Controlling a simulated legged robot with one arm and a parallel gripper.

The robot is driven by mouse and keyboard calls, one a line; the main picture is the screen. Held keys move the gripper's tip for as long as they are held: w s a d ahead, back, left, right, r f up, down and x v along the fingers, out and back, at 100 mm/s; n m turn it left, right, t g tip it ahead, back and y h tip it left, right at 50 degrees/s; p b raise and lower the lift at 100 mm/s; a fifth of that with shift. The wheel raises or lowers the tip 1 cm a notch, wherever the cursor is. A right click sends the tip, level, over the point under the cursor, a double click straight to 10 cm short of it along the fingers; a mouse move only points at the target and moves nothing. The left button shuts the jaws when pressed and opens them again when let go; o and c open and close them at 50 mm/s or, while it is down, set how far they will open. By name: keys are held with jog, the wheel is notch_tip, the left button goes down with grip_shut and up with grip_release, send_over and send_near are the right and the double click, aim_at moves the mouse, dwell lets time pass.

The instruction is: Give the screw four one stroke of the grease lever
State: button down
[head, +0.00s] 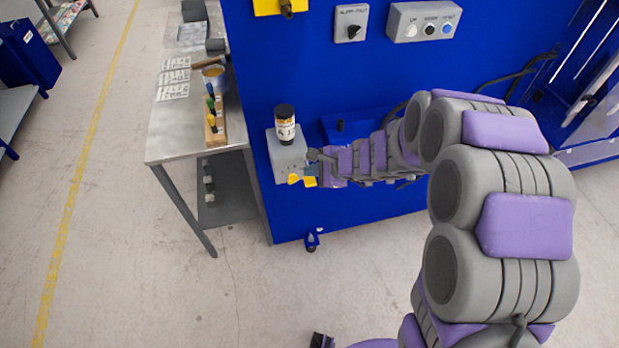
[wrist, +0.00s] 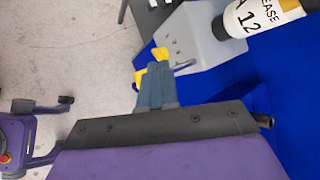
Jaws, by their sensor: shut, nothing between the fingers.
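The grease unit is a grey box (head: 288,157) on the side of the blue machine, with a labelled grease bottle (head: 285,124) upright on top. In the wrist view, the box (wrist: 190,42) shows small marks on its face, and the bottle (wrist: 258,18) is partly cut off. Yellow parts, seemingly the grease lever (head: 294,178), show at the box's lower edge. They also show in the wrist view (wrist: 160,53), beside and partly behind my fingers. My gripper (wrist: 153,68) is shut and empty, close against the yellow parts; I cannot tell if it touches them.
A metal bench (head: 190,130) with tools, cards and a wooden rack (head: 215,122) stands left of the machine (head: 330,85). Control boxes (head: 425,21) are mounted higher on the blue panel. The floor (head: 150,270) in front is mostly clear.

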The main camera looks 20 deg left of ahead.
jog(key=shift+r+p, duration=1.9)
jog(key=shift+r, duration=0.6)
jog(key=s+d+r+n+g+h, duration=0.1)
jog(key=s+d+r+n, duration=0.35)
jog(key=s, duration=0.25)
jog(key=s+d+r+n+g, duration=0.2)
jog(key=s+d+r+n, duration=0.1)
jog(key=s+r, duration=0.3)
jog(key=s+d+r+n+g+h, duration=0.1)
jog(key=s+d+n+h, duration=0.4)
jog(key=s+d, duration=1.5)
jog(key=d+h, duration=0.2)
jog(key=shift+d+r+h, duration=0.25)
jog(key=shift+r+h, duration=0.1)
jog(key=shift+h, duration=0.05)
